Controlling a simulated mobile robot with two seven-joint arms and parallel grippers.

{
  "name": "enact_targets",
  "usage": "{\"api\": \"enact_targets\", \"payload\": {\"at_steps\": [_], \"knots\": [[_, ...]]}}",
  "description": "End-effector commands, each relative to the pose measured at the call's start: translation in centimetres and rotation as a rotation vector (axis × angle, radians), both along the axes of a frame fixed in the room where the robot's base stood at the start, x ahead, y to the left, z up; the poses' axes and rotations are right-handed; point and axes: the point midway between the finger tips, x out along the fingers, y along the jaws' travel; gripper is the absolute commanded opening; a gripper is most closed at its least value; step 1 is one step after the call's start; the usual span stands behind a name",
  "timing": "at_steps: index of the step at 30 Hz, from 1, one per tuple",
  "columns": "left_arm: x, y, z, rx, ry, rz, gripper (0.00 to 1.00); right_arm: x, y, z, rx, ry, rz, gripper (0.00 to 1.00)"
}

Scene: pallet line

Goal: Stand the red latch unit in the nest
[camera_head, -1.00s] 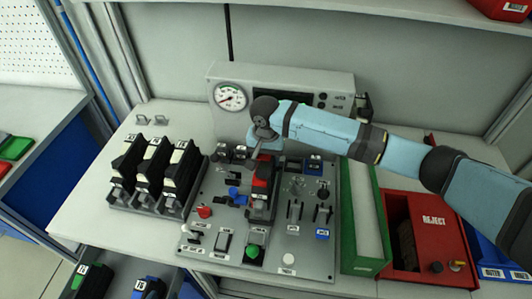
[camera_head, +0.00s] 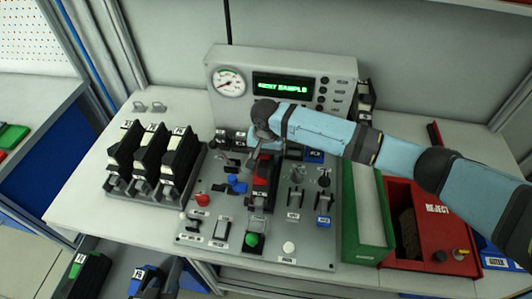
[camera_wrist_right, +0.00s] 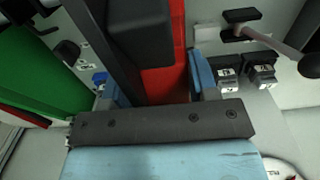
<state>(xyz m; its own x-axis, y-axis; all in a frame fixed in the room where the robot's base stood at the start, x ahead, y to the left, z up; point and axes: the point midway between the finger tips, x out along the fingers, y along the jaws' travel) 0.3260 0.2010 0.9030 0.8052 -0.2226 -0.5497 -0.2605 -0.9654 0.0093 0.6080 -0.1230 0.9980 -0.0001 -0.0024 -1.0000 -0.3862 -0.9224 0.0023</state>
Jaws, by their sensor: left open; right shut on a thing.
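The red latch unit (camera_head: 261,172) is red and black and stands roughly upright at the middle of the grey control panel. It also shows between the fingers in the right wrist view (camera_wrist_right: 164,84). My right gripper (camera_head: 262,148) is shut on its upper part from above. The nest is largely hidden under the unit and gripper, so I cannot tell whether the unit is fully seated. My left gripper (camera_head: 160,286) is partly in view, low at the bottom edge, beside the dark units below the table and away from the red unit.
A rack (camera_head: 150,190) of several black units stands left of the panel (camera_head: 215,258). The gauge box (camera_head: 300,65) is behind it. A green-walled tray (camera_head: 350,225) and a red reject bin (camera_head: 430,225) are on the right. Levers and knobs crowd the panel around the unit.

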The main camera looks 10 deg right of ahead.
Motion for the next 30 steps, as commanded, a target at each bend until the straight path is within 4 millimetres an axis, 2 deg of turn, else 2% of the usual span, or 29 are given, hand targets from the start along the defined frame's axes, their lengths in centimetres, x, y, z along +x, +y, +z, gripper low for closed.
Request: {"api": "enact_targets", "payload": {"at_steps": [8,9,12,13,23,26,30], "knots": [[-0.1,0.0,-0.1,0.000,0.003,0.001,0.43,0.0,0.0,0.1,0.001,0.000,0.000,0.02],[-0.1,0.0,-0.1,0.000,0.002,0.001,0.43,0.0,0.0,0.1,0.001,0.000,0.000,0.58],[-0.1,0.0,0.0,0.000,0.002,0.001,0.43,0.0,0.0,0.1,0.001,0.000,0.000,0.81],[-0.1,0.0,0.0,0.000,0.002,0.001,0.43,0.0,0.0,0.1,0.001,0.000,0.000,0.84],[0.0,0.0,-0.1,-0.001,0.000,0.001,0.43,0.0,0.0,0.4,0.001,0.000,0.000,0.84],[0.1,0.0,-0.2,-0.001,-0.002,0.000,0.43,0.0,0.1,1.5,0.003,-0.001,0.001,0.84],[0.2,-0.1,-0.5,-0.002,-0.003,0.001,0.43,0.0,0.1,4.3,0.004,-0.002,0.002,0.84]]}}
